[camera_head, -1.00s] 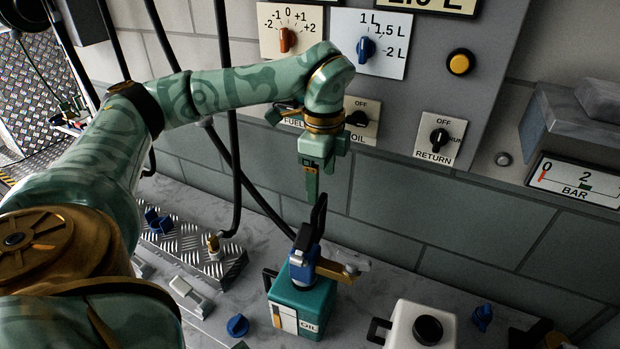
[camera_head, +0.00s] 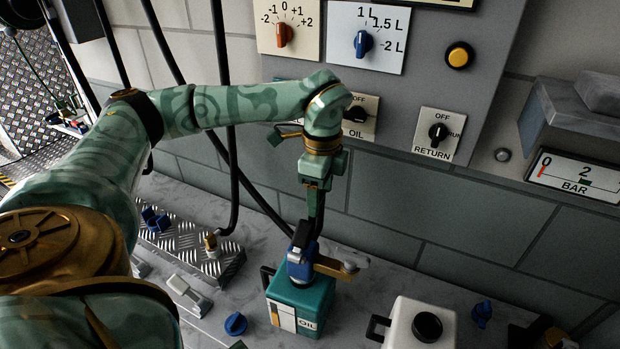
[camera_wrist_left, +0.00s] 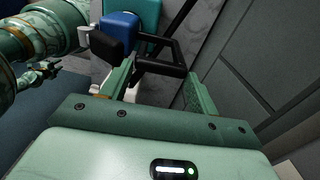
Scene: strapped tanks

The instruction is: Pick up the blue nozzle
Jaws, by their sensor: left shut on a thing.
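The blue nozzle (camera_head: 300,268) stands on top of the teal oil tank (camera_head: 315,297) in the head view. The nozzle still rests at the tank's top. A patterned green arm, apparently my right one, shows at the wrist view's left edge; its jaw state is unclear.
A white tank (camera_head: 418,328) with a black cap stands to the right. A blue knob (camera_head: 236,324) lies left of the teal tank. The control panel (camera_head: 400,85) and tiled wall rise close behind the gripper.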

